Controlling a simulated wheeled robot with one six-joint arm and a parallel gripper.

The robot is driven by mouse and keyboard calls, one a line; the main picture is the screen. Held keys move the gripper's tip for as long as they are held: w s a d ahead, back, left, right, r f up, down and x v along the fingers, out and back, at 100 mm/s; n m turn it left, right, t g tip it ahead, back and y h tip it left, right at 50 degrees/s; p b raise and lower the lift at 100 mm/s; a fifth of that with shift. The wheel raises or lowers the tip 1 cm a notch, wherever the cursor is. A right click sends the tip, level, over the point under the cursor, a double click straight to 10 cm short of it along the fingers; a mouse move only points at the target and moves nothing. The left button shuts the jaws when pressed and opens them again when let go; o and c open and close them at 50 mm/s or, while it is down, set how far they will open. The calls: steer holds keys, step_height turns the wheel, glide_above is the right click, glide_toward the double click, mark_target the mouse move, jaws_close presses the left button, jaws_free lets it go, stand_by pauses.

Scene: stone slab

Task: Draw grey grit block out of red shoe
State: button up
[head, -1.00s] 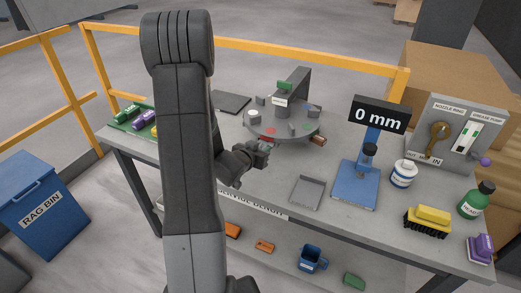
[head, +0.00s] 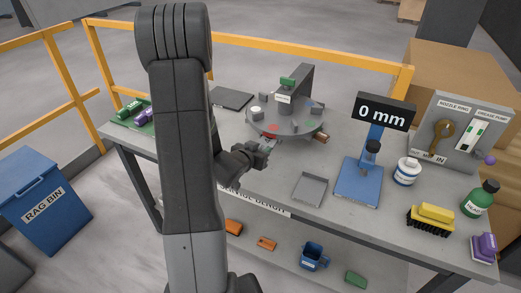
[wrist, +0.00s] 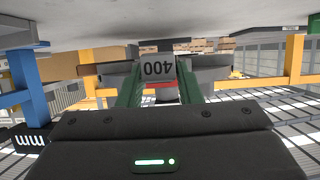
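The grey grit block (wrist: 157,68), marked 400 and upside down in the wrist view, sits between the tips of my gripper's two green fingers. Part of the red shoe (wrist: 163,93) shows with it, between the fingers. My gripper (head: 264,149) is at the near rim of the round grey turntable (head: 287,133), where a bit of red shows at its tips. The fingers flank the block closely; I cannot tell whether they press on it. The block itself is hard to make out in the head view.
Other small blocks stand around the turntable, with a grey post behind. A grey tray (head: 310,189), a blue gauge (head: 358,183) reading 0 mm, a white jar (head: 406,173) and a yellow-topped brush (head: 431,217) stand to the right. The bench front between gripper and tray is clear.

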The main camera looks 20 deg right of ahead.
steer(key=o, duration=0.3)
steer(key=v, duration=1.3)
steer(key=shift+s+a+r, duration=0.25)
steer(key=x, duration=1.3)
steer(key=shift+w+d+f, duration=0.25)
steer(key=shift+w+d, duration=0.25)
